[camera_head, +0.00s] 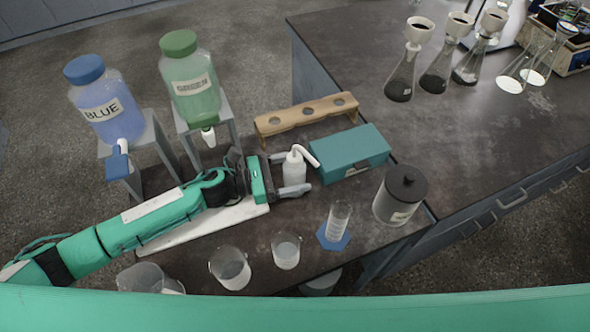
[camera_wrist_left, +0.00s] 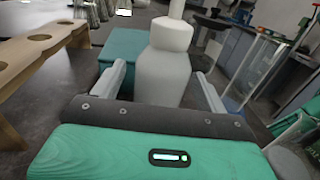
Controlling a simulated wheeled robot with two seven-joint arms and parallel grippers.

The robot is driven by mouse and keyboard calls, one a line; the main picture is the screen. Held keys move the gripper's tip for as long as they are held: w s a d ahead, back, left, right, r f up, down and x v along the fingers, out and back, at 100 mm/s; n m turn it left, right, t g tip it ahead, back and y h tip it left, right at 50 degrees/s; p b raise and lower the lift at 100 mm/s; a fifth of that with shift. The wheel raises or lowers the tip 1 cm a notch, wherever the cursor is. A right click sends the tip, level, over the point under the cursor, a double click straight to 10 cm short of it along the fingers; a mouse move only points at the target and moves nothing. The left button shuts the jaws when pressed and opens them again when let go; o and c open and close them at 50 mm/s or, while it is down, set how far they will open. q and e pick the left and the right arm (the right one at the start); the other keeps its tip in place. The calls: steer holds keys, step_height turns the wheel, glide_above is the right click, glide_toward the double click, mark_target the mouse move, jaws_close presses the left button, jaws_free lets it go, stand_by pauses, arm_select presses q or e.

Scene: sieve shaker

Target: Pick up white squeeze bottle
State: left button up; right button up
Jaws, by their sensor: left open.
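The white squeeze bottle (camera_head: 294,168) stands upright on the dark bench, with a bent white nozzle at its top. My left gripper (camera_head: 287,173) is open, with one finger on each side of the bottle. In the left wrist view the bottle (camera_wrist_left: 163,68) stands between the two fingers of the left gripper (camera_wrist_left: 163,88). A gap shows beside the right finger; whether the left finger touches the bottle I cannot tell. My right gripper is not in view.
A teal box (camera_head: 350,154) stands just right of the bottle. A wooden rack (camera_head: 306,116) lies behind it. Blue (camera_head: 107,105) and green (camera_head: 191,82) large bottles stand on the left.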

arm_select(q)
steer(key=shift+w+d, duration=0.1)
steer(key=shift+d, duration=0.3)
steer(key=shift+c, duration=0.2)
steer(key=c, duration=0.6)
steer(key=shift+c, duration=0.2)
steer(key=shift+r, duration=0.1)
